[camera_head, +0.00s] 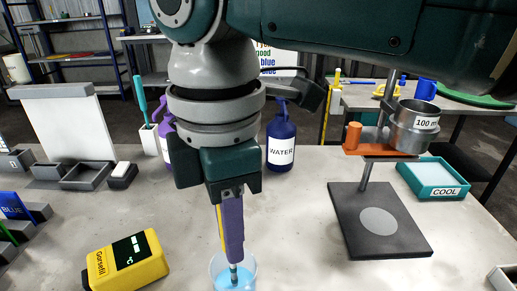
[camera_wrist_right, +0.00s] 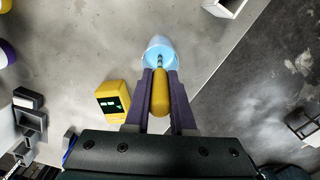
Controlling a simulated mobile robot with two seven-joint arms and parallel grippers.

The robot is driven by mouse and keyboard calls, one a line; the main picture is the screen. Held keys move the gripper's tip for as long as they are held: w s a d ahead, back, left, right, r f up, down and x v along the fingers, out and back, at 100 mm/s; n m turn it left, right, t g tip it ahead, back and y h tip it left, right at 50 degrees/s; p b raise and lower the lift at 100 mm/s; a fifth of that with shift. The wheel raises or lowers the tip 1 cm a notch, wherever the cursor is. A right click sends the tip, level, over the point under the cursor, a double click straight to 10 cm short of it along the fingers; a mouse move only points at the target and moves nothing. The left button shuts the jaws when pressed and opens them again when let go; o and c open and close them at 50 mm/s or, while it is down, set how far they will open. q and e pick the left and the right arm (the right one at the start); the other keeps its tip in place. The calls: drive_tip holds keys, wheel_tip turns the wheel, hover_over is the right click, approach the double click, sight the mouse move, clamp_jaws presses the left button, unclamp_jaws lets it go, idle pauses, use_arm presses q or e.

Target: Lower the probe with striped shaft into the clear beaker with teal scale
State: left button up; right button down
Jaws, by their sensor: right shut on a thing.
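My right gripper (camera_head: 232,255) points down, its purple fingers closed on a probe with a yellow handle. The handle (camera_wrist_right: 160,92) shows between the fingers in the right wrist view. The probe's thin grey shaft (camera_head: 233,274) comes out below the fingertips; its stripes are hard to make out. A clear beaker (camera_head: 252,270) with pale blue liquid stands under the gripper at the bottom edge, and also shows in the wrist view (camera_wrist_right: 160,46). The shaft overlaps the beaker's mouth and its lower end appears inside; its depth cannot be told. Any teal scale is not readable. My left gripper is out of view.
A yellow meter (camera_head: 127,262) lies left of the beaker. A blue WATER bottle (camera_head: 281,140) stands behind. At right are a dark stand plate (camera_head: 395,235), a raised metal pot (camera_head: 412,128) and a teal COOL tray (camera_head: 433,178). Table beside the beaker is clear.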

drive_tip(key=shift+f, duration=0.2)
drive_tip(key=c, duration=0.7)
unclamp_jaws()
drive_tip(key=shift+r, duration=0.15)
